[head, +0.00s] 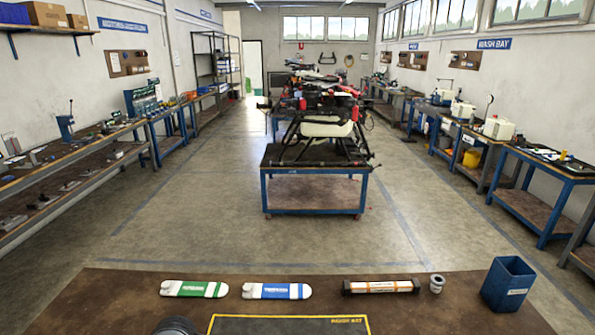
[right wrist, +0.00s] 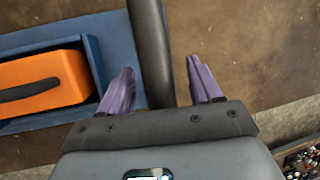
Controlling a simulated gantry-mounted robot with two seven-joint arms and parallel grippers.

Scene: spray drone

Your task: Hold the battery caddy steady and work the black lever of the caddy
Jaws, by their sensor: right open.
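The right wrist view shows a blue caddy (right wrist: 112,45) at the left, with an orange battery (right wrist: 45,82) in it. A dark strap or handle lies across the battery. A black bar (right wrist: 150,40), which looks like the caddy's lever, runs along the caddy's right side. My right gripper (right wrist: 160,68) has purple fingers, open and apart, one on each side of the bar in the picture. Neither the caddy nor either gripper shows in the head view, and my left gripper is in no view.
On the brown bench (head: 120,290) lie a green-labelled white piece (head: 194,289), a blue-labelled one (head: 276,291), an orange-and-white bar (head: 381,287) and a small spool (head: 436,284). A blue bin (head: 508,285) stands right. A yellow-edged black mat (head: 280,325) lies at the front.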

